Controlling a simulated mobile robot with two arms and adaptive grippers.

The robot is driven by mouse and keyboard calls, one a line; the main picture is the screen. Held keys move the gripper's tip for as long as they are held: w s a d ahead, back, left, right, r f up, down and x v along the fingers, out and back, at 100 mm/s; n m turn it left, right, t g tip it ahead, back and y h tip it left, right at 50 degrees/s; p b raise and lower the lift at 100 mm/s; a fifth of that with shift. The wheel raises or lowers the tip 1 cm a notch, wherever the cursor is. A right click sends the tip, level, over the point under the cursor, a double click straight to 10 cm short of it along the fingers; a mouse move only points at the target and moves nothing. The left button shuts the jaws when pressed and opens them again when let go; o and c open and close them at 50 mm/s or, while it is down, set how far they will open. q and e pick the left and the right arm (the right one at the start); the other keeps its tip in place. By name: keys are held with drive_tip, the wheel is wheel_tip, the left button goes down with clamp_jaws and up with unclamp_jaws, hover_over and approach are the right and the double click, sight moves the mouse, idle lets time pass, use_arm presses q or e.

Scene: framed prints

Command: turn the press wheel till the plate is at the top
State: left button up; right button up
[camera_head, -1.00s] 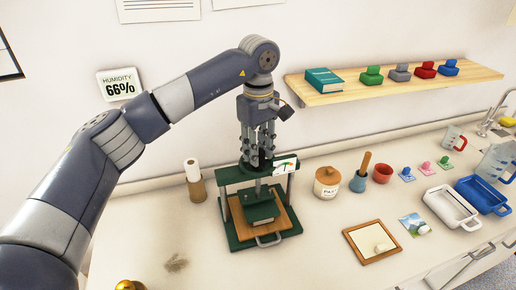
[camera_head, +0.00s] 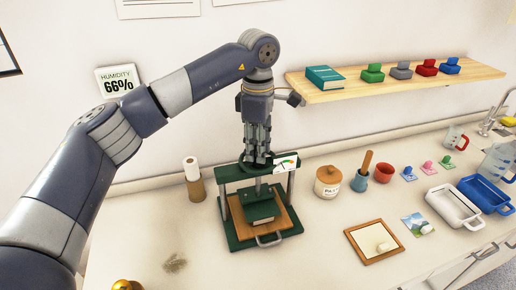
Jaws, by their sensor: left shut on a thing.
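The green press (camera_head: 236,238) stands on the counter with a wooden board (camera_head: 284,224) on its base. Its green plate (camera_head: 262,208) hangs on the screw between the top beam and the board; a small gap below it is hard to judge. A white gauge card with a coloured dial (camera_head: 286,162) sits on the top beam. My left gripper (camera_head: 257,155) points straight down over the top of the press, shut on the press wheel, which its fingers mostly hide. My right gripper is not in view.
A paper roll (camera_head: 194,182) stands left of the press. A lidded jar (camera_head: 328,181), a blue pot with a wooden handle (camera_head: 360,181) and a framed board (camera_head: 374,241) are to the right. A wooden shelf (camera_head: 400,84) with stamps and a book is above.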

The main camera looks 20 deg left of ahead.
use_arm(q)
drive_tip(key=n, duration=0.3)
drive_tip(key=shift+b, duration=0.35)
drive_tip(key=shift+n, duration=1.3)
drive_tip(key=o, duration=1.1)
drive_tip(key=shift+r, duration=0.1)
wheel_tip(320, 180, up, 12)
drive_tip(key=shift+f, duration=0.1)
